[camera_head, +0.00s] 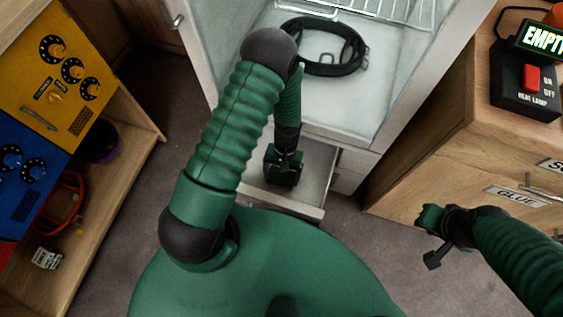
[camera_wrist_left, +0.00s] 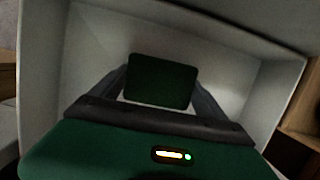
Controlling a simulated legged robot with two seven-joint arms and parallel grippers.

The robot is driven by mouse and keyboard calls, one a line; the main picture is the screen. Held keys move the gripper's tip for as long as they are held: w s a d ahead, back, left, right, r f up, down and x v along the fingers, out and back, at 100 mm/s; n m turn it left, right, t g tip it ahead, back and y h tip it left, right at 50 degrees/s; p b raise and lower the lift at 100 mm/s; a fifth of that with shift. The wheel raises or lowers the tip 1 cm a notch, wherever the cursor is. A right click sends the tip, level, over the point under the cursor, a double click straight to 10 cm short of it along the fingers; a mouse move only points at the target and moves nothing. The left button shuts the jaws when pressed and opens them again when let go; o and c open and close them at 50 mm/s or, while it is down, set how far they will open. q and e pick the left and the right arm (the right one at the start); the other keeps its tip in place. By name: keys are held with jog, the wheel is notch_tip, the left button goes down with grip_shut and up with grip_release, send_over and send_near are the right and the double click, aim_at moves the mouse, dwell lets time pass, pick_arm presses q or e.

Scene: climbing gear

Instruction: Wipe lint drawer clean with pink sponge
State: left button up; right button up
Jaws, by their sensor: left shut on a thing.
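The lint drawer (camera_head: 312,196) is a pale, open drawer pulled out low at the front of the white cabinet. Its walls also show in the left wrist view (camera_wrist_left: 262,85). My left gripper (camera_head: 284,182) points down inside the drawer. In the left wrist view, its dark fingers flank a dark green block (camera_wrist_left: 160,80). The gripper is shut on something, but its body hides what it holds. No pink sponge shows in either view.
The white cabinet (camera_head: 375,95) stands open above the drawer, with a black strap ring (camera_head: 325,48) and a wire rack (camera_head: 400,10) inside. A wooden drawer unit (camera_head: 440,150) with a heat lamp switch (camera_head: 530,80) stands right. A wooden shelf with control panels (camera_head: 62,70) stands left.

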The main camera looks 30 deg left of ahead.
pick_arm(q)
jog(key=r+p, duration=0.1)
jog(key=r, duration=0.1)
jog(key=r+p, duration=0.1)
jog(key=shift+a+r, duration=0.35)
jog(key=shift+a, duration=0.05)
jog(key=r+p, duration=0.3)
jog(key=shift+d+r, duration=0.1)
jog(key=shift+d, duration=0.3)
jog(key=shift+r, duration=0.25)
jog(key=shift+a+r+p, duration=0.15)
jog(key=shift+p, duration=0.25)
jog(key=shift+a, duration=0.1)
pick_arm(e)
jog(key=w+v, duration=0.1)
jog(key=v, duration=0.5)
jog(key=shift+s+a+r, duration=0.2)
jog(key=shift+a+r, duration=0.2)
jog(key=shift+r, duration=0.1)
